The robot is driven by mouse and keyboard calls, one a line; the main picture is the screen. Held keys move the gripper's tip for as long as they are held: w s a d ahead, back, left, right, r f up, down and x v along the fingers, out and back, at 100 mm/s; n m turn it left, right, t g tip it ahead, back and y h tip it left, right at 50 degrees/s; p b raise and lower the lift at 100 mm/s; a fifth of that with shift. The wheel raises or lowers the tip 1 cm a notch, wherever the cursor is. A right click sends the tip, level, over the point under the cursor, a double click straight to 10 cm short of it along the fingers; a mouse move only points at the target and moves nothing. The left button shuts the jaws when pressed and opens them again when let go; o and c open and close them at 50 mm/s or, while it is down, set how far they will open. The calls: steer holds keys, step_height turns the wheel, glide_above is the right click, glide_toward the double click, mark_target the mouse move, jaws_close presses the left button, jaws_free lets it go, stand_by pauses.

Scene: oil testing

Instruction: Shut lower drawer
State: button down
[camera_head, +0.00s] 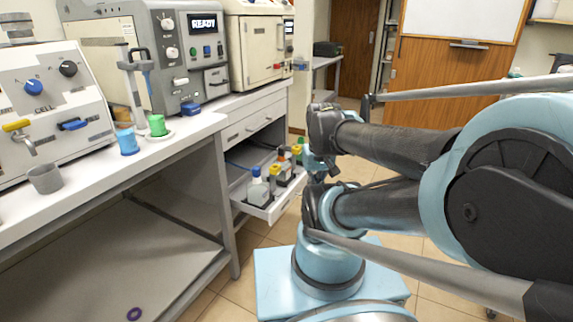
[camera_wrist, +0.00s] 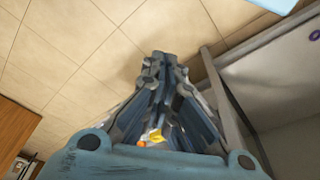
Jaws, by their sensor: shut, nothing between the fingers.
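The lower drawer (camera_head: 285,202) of the white cabinet is pulled out under the counter, with its front edge facing the aisle. Several bottles stand in it, including a white bottle with a blue cap (camera_head: 257,188) and yellow-capped ones. My gripper (camera_wrist: 165,60) is shut and empty in the wrist view, above the tiled floor. A yellow and orange patch (camera_wrist: 153,135) shows between its finger links; I cannot tell what it is. In the head view my arm reaches to the drawer's right side and mostly hides the gripper. Contact with the drawer cannot be told.
The upper drawer (camera_head: 252,121) is shut. A grey table leg (camera_head: 230,250) stands left of the drawer. Tiled floor (camera_wrist: 80,40) lies open.

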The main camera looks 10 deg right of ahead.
steer(key=w+r+m+y, duration=0.1)
steer(key=w+r+m, duration=0.4)
steer(key=w, duration=0.3)
steer(key=w+d+f+m+g+y, duration=0.15)
steer(key=w+m, duration=0.85)
steer(key=w, duration=1)
steer(key=w+d+f+m+y, duration=0.25)
steer(key=w+f+m, duration=0.35)
steer(key=w+f, duration=0.3)
steer(key=w+a+f, duration=0.3)
steer(key=a+f, duration=0.4)
steer(key=f, duration=0.1)
steer(key=shift+h, duration=0.4)
steer(key=shift+w, duration=0.15)
